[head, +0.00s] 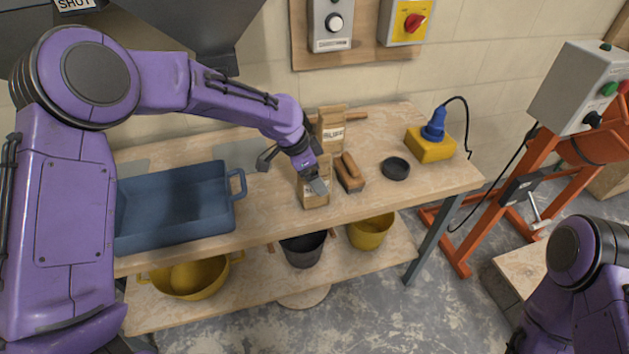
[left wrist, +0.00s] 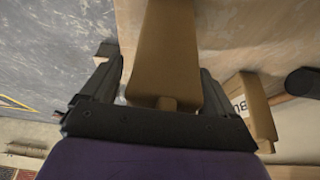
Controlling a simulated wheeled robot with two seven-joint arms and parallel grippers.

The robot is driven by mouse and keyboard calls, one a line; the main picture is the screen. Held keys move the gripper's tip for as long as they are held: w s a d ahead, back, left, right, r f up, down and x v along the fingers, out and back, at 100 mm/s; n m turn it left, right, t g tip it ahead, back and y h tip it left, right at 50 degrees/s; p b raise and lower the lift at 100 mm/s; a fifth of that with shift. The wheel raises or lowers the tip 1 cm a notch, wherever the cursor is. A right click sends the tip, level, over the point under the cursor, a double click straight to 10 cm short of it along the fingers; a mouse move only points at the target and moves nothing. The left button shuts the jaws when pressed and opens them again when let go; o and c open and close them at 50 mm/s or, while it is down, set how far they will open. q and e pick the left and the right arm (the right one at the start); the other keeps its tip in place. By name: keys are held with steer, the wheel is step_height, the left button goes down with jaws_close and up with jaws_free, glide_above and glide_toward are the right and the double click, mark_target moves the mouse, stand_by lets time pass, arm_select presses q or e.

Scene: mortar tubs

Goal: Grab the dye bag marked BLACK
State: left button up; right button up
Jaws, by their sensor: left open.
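A brown paper bag (head: 315,201) stands on the bench under my left gripper (head: 295,176). The gripper covers much of its front, and I cannot read its label. A second brown bag (head: 331,121) behind it is marked BUFF; this bag (left wrist: 252,108) also shows at the right of the left wrist view. My left gripper (left wrist: 157,70) is open in the left wrist view, with the front bag (left wrist: 166,55) between its fingers. Gaps show beside the bag, so the fingers do not look closed on it. My right gripper is out of view.
A brush (head: 349,173) lies close right of the front bag, then a dark bowl (head: 395,168) and a yellow box (head: 430,149) with a blue plug. A blue tub (head: 175,225) fills the bench's left. Buckets (head: 370,232) stand on the lower shelf.

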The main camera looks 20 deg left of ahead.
arm_select(q)
jaws_close()
steer(key=shift+w+r, duration=0.1)
